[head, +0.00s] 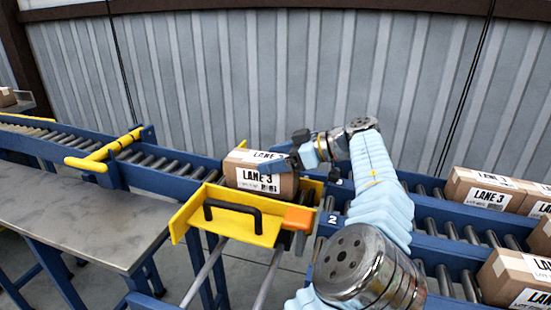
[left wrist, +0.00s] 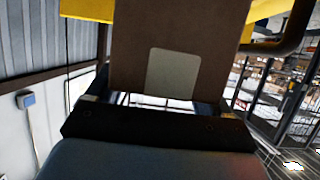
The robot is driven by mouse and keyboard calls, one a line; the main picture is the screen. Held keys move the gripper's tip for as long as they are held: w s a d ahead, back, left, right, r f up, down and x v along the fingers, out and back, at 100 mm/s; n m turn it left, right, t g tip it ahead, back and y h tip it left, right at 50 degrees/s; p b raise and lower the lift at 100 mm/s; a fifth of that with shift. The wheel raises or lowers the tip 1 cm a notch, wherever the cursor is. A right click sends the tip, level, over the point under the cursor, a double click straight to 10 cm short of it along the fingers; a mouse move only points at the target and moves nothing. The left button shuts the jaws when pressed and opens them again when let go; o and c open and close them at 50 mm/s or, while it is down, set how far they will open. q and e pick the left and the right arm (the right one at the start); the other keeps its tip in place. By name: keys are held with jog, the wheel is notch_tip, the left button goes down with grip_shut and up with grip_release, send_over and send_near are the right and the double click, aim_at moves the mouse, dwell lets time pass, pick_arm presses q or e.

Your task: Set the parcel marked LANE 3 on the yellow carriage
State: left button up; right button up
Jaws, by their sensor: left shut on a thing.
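A brown carton parcel marked LANE 3 (head: 258,181) is at the yellow carriage (head: 228,222), over its bed and behind the black handle. It looks nearly level; I cannot tell whether its underside touches the carriage. My left gripper (head: 288,160) reaches in from the right and is shut on this parcel, hiding part of its top and right side. In the left wrist view, the parcel (left wrist: 125,60) fills the space ahead of the gripper (left wrist: 155,103), with a pale patch on its face. Yellow metal (left wrist: 88,8) shows beyond it. My right gripper is out of view.
Several other LANE 3 cartons (head: 487,190) sit on the blue roller conveyor at the right. A yellow stop bar (head: 104,150) crosses the conveyor at the left. A bare metal table (head: 80,215) stands at front left. A corrugated wall runs behind.

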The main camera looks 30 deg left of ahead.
pick_arm(q)
jog(key=shift+f+b, duration=0.3)
jog(key=o, duration=1.2)
jog(key=shift+r, duration=0.1)
jog(key=shift+r+p, duration=0.3)
jog(key=shift+p, duration=0.1)
jog(key=shift+r+p, duration=0.45)
jog(key=shift+p, duration=0.1)
jog(key=v, duration=0.7)
jog(key=shift+d, duration=0.2)
jog(key=shift+w+f, duration=0.1)
jog(key=shift+f, duration=0.05)
